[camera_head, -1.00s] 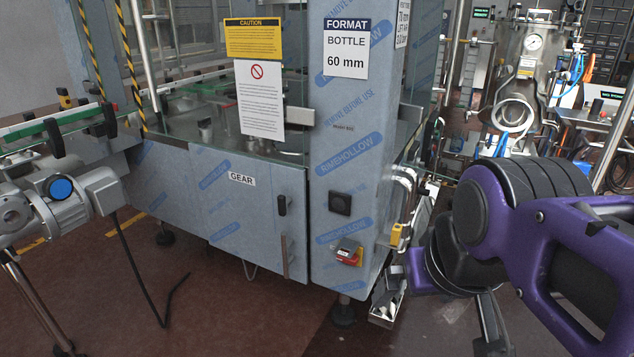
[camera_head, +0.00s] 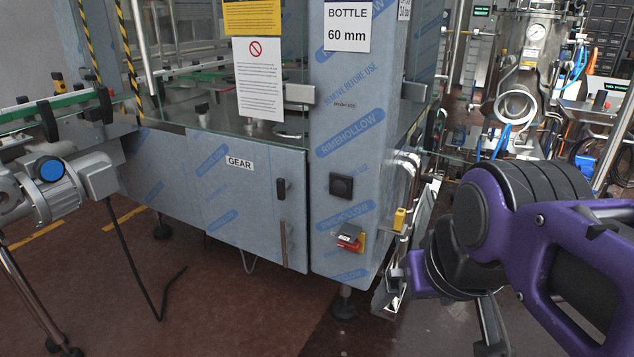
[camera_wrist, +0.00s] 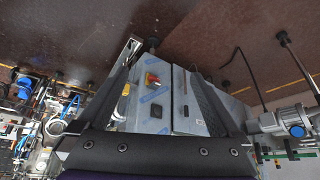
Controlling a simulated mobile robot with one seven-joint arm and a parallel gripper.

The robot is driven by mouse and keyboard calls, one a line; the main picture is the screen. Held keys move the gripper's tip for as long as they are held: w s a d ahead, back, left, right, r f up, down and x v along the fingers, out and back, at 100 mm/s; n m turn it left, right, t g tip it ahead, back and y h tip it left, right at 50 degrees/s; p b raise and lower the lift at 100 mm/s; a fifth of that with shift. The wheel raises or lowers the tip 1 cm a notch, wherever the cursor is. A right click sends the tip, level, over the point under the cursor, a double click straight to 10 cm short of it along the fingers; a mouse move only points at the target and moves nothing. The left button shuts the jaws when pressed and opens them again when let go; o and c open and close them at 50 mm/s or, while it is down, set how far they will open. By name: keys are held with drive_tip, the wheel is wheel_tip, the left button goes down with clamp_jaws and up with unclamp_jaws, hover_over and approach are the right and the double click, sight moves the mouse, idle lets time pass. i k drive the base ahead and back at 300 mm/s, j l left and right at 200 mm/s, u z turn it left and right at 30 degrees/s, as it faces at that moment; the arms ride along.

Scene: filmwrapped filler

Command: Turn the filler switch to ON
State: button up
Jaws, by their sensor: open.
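The filler is a tall machine wrapped in blue-printed film. Low on its front column is a red switch handle on a yellow plate (camera_head: 350,238), with a grey piece at its top. It also shows in the wrist view (camera_wrist: 152,82). Above it is a black square knob (camera_head: 341,187), also visible in the wrist view (camera_wrist: 156,110). I cannot read any ON mark or the switch position. My gripper (camera_wrist: 165,62) is open and empty, its two fingers spread either side of the column in view, well short of the machine. In the head view my arm is at lower right, apart from the switch.
A GEAR cabinet door (camera_head: 240,200) with a handle is left of the column. A metal chute (camera_head: 390,292) and a yellow box (camera_head: 399,220) are at the column's right side. A conveyor motor (camera_head: 50,185) on a stand is at left. The floor in front is clear.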

sight(355, 244)
drive_tip(key=i+j+z, duration=0.4)
drive_tip(key=j, duration=0.2)
drive_tip(key=i+j+z, duration=0.2)
drive_tip(key=j, duration=0.15)
drive_tip(key=i+j+z, duration=0.2)
drive_tip(key=j, duration=0.15)
drive_tip(key=j+z, duration=0.2)
drive_tip(key=j, duration=0.15)
